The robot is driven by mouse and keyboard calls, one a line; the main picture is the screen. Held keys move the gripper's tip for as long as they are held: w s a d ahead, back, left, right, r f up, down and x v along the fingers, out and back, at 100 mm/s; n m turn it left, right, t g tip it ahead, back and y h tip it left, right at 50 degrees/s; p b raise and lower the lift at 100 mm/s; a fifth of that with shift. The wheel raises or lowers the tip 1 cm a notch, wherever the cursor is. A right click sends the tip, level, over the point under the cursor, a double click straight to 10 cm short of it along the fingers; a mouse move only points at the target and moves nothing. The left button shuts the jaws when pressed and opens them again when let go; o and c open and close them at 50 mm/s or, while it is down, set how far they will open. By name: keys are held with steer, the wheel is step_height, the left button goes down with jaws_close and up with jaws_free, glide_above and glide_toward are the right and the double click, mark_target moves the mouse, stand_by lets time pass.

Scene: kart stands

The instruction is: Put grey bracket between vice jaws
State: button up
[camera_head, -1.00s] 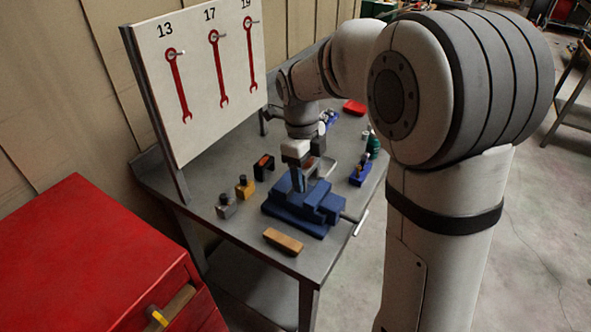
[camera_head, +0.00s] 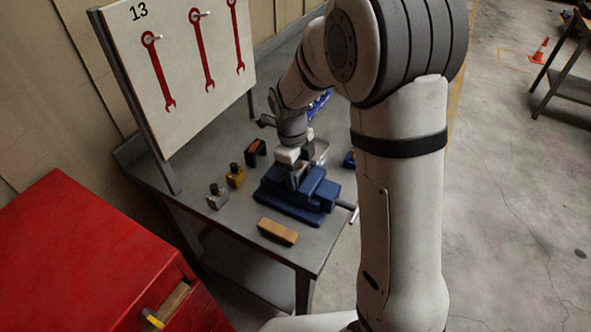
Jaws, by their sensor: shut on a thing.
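The blue vice (camera_head: 318,190) stands near the front of the grey workbench. My gripper (camera_head: 292,172) points down over the vice, directly above its jaw area. It is shut on the grey bracket, which is small here and mostly hidden by the fingers and wrist. A bit of grey shows low between the fingers and the vice. I cannot tell whether the bracket touches the jaws or sits between them.
A wooden-topped block (camera_head: 278,231) lies in front of the vice. A tool board (camera_head: 180,80) rises behind; a red cabinet (camera_head: 85,255) is front left.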

steer(key=shift+f, duration=0.1)
steer(key=shift+f, duration=0.1)
steer(key=o, duration=1.3)
